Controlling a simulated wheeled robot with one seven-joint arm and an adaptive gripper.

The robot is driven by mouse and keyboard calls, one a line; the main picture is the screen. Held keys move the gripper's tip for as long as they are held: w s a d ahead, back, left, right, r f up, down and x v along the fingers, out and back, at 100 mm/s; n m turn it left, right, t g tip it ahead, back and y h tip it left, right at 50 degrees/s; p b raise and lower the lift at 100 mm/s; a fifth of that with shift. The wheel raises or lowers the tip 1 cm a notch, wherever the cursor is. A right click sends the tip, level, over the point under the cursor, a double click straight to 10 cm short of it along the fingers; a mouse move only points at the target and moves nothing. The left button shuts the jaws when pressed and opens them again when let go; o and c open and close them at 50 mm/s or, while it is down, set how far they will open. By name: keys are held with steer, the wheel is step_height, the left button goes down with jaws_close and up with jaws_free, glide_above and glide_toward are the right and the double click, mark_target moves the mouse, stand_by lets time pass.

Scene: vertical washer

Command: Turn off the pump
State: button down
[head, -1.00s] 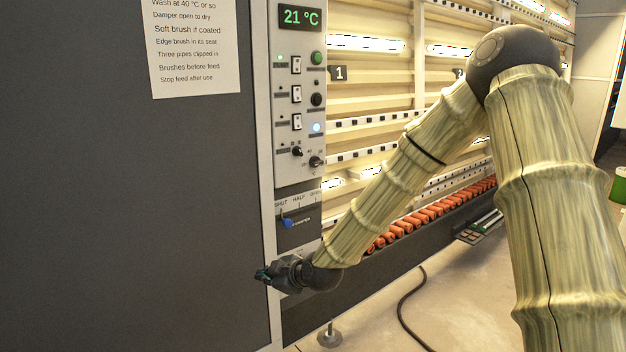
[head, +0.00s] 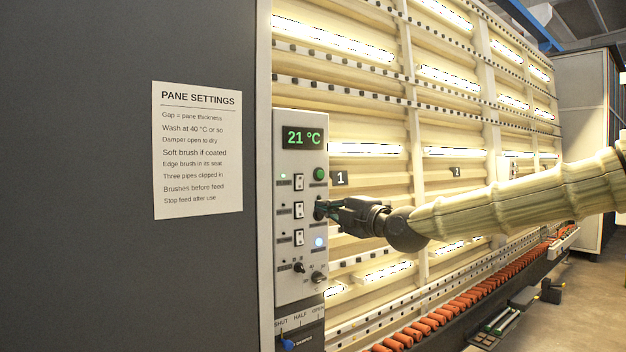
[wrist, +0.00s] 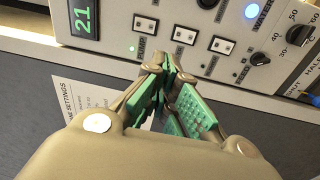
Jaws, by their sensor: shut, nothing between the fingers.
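The control panel (head: 285,262) stands upright at the washer's left end. It has several white rocker switches in a column. The top switch (head: 298,182) has a lit green lamp (head: 283,176) beside it. In the wrist view that switch (wrist: 145,24) lies nearest the display, and the small label by its lamp (wrist: 133,48) seems to read PUMP. The middle switch (head: 299,210) and lower switch (head: 299,237) are also visible. My gripper (head: 322,210) is shut and empty, in front of the panel's right edge at middle-switch height. In the wrist view its fingertips (wrist: 166,68) lie below the switch row. Contact is not visible.
A green display (head: 302,138) reads 21 °C. A green button (head: 319,174), a lit blue button (head: 319,242) and two knobs (head: 298,267) sit on the panel close to my gripper. A blue-handled lever (head: 288,344) is below. A settings sheet (head: 198,150) hangs on the dark wall.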

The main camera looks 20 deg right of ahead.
steer(key=shift+n+t, duration=0.3)
steer(key=shift+t, duration=0.1)
steer(key=r, duration=0.1)
steer(key=d+r, duration=0.1)
steer(key=s+r, duration=0.1)
steer(key=shift+d+r, duration=0.35)
steer(key=shift+r, duration=0.05)
steer(key=shift+w, duration=0.1)
steer(key=p, duration=0.3)
glide_toward(294, 178)
steer(key=w, duration=0.2)
steer(key=shift+p+x, duration=1.15)
steer(key=shift+x, duration=1)
steer(key=shift+s+a, duration=0.1)
steer(key=shift+a, duration=0.1)
steer(key=shift+a+r, duration=0.1)
